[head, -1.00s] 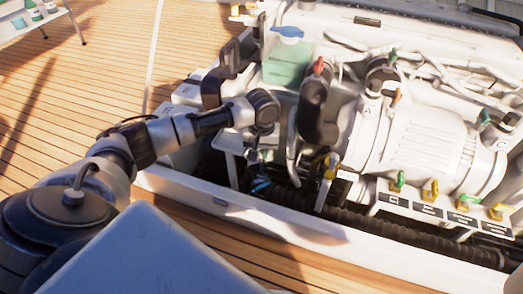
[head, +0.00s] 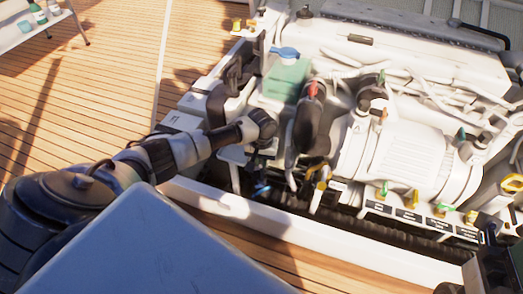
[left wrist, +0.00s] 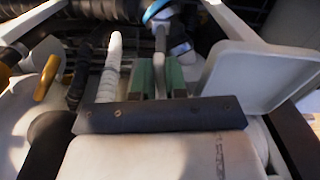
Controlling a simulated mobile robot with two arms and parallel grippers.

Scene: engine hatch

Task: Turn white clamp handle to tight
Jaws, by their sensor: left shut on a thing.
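My left gripper (head: 262,167) reaches down at the front left of the engine. Its green-padded fingers (left wrist: 160,77) show in the left wrist view, closed around a narrow pale piece that looks like the white clamp handle. Most of that piece is hidden between the pads. Just beyond the fingertips, a blue ring (left wrist: 157,11) sits around a pipe, with a pale grey stem (left wrist: 179,45) below it. The handle's angle is hard to judge. A dark part of my right arm (head: 490,258) shows at the lower right edge; its fingers cannot be made out.
A white ribbed hose (left wrist: 111,65) and a yellow handle (left wrist: 47,77) lie left of my left fingers. A pale flat plate (left wrist: 262,72) is close on the right. A green tank (head: 287,78) and a black red-tipped hose (head: 309,120) stand near the arm.

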